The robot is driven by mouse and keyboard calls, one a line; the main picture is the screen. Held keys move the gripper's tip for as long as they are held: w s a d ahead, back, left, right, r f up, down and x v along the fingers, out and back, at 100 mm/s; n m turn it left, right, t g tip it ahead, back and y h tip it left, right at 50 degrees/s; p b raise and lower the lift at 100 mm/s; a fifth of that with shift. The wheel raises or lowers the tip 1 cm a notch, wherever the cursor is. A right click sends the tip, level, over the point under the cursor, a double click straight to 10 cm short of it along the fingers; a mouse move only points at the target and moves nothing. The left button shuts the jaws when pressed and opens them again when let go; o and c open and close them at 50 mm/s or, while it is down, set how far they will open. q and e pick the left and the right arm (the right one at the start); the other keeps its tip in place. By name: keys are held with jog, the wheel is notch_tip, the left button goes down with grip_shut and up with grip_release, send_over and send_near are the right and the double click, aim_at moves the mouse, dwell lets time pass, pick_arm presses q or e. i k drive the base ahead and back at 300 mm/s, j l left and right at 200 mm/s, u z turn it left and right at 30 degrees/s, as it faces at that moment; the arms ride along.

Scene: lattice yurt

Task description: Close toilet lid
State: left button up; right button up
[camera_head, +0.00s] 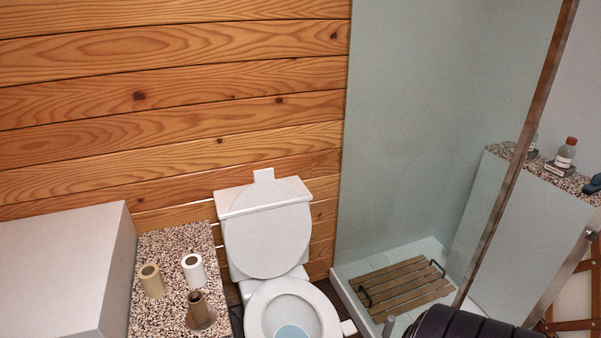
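A white toilet (291,312) stands against the wooden wall in the lower middle of the head view. Its lid (267,236) is up and leans back against the tank (241,199). The seat ring is down on the bowl, and blue water shows inside. The front of the bowl is cut off by the lower edge of the picture. Neither of my grippers is in view.
On the right, a glass shower panel (430,130) encloses a slatted wooden mat (402,285). A dark rounded object (470,322) shows at the bottom.

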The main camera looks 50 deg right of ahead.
aim_at(268, 244)
jog(key=z, duration=1.4)
jog(key=i+z, duration=0.3)
jog(key=j, duration=0.05)
